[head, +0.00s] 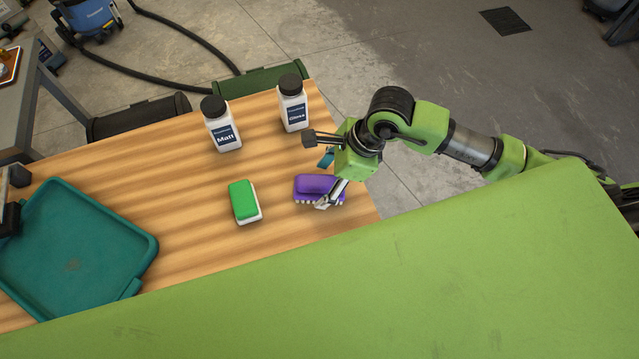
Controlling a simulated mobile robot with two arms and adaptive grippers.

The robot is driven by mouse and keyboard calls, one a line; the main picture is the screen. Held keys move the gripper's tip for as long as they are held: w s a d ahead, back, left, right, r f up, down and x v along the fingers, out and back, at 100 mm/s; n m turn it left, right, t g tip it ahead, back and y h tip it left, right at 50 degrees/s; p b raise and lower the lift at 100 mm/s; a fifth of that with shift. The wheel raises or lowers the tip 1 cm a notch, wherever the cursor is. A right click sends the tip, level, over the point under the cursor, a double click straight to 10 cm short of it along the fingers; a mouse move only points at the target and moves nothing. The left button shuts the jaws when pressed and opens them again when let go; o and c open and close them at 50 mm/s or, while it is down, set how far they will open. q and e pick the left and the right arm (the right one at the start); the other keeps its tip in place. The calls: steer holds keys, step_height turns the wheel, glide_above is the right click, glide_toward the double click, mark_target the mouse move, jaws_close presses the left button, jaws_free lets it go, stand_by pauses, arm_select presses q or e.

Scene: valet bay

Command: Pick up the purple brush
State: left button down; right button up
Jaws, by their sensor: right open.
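The purple brush (312,184) lies on the wooden table near its right edge, with pale bristles along its lower side. My right gripper (326,203) is at the brush's right end, its fingers open and overlapping the brush in the head view. I cannot tell whether the fingers touch it. Part of the brush's right end is hidden behind the fingers.
A green and white sponge (244,201) lies left of the brush. Two white bottles, Matt (223,130) and Gloss (293,108), stand at the back. A teal tray (147,245) lies at left. Bare tabletop lies between tray and sponge.

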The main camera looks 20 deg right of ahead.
mark_target(320, 186)
steer(key=shift+x, duration=1.2)
steer(key=shift+w+a+f, duration=0.1)
steer(key=shift+a+f, duration=0.05)
steer(key=shift+f, duration=0.15)
steer(key=c, duration=0.3)
arm_select(q)
steer(key=shift+s+r, duration=0.35)
arm_select(e)
steer(key=c, duration=1.1)
steer(key=shift+r, duration=0.1)
